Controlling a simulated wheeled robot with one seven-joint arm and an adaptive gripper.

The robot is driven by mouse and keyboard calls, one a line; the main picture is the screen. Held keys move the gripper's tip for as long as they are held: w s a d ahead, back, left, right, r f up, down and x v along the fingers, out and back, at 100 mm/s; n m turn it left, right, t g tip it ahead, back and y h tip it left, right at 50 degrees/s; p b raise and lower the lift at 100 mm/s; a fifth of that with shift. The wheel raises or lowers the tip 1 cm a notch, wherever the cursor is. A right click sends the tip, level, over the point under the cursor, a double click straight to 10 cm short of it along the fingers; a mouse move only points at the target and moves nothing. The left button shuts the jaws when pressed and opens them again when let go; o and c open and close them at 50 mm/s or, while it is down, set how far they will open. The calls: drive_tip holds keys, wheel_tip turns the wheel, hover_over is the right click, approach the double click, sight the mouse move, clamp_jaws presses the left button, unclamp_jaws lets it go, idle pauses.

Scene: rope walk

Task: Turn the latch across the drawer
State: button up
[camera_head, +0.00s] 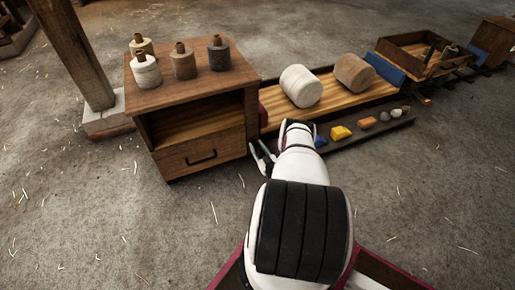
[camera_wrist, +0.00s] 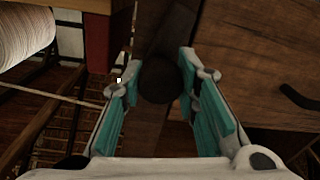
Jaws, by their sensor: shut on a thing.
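The wooden drawer (camera_head: 200,153) with a black handle (camera_head: 201,159) is shut in the low cabinet (camera_head: 195,95). In the wrist view the drawer front (camera_wrist: 265,85) fills the right side, with part of its handle (camera_wrist: 300,97) at the edge. My gripper (camera_head: 263,155) is at the cabinet's front right edge. In the wrist view its teal fingers (camera_wrist: 160,88) stand on both sides of a dark round knob, which appears to be the latch (camera_wrist: 160,82), and are shut on it. The latch's full shape and angle are hard to make out in the dark, and my arm hides it in the head view.
Several spools (camera_head: 184,61) stand on the cabinet top. A wooden bench (camera_head: 335,98) with two large rolls (camera_head: 301,86) extends right, with small coloured pieces (camera_head: 340,132) on a lower ledge. A post (camera_head: 75,50) stands left. The floor in front is clear apart from straw.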

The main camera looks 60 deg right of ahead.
drive_tip(key=m, duration=0.7)
drive_tip(key=shift+m, duration=0.3)
drive_tip(key=m, duration=0.3)
drive_tip(key=shift+s+f+m+h, duration=0.1)
drive_tip(key=shift+m+h, duration=0.3)
drive_tip(key=shift+m, duration=2)
drive_tip(key=o, duration=1.2)
drive_tip(key=v, duration=1.2)
